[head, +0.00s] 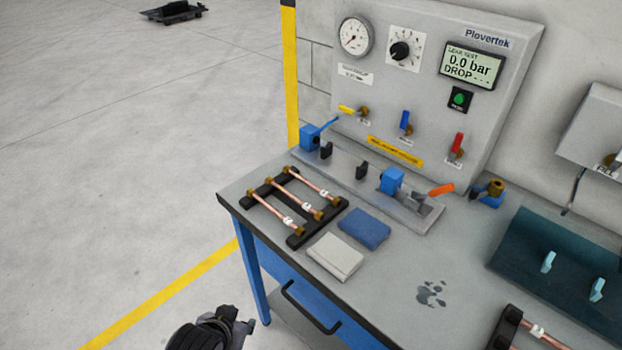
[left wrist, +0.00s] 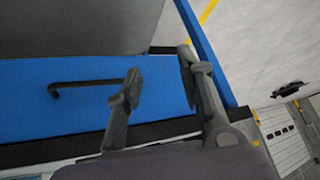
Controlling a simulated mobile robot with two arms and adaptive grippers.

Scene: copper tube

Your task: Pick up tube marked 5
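Three copper tubes with brass end nuts and small white tags lie side by side on a black rack (head: 310,232) at the bench's left end: a left tube (head: 272,210), a middle tube (head: 293,196) and a right tube (head: 311,184). Another tagged tube (head: 551,341) shows partly on a second black rack at the lower right. The tag numbers are too small to read, so I cannot tell which is 5. My left gripper (head: 226,326) is below the bench's front left corner, apart from all tubes. In the left wrist view its fingers (left wrist: 160,68) are open and empty. My right gripper is out of view.
The workbench (head: 390,290) has a blue drawer with a black handle (head: 308,308), also in the left wrist view (left wrist: 85,86). A clamp fixture (head: 345,170) and test panel (head: 420,90) stand behind.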

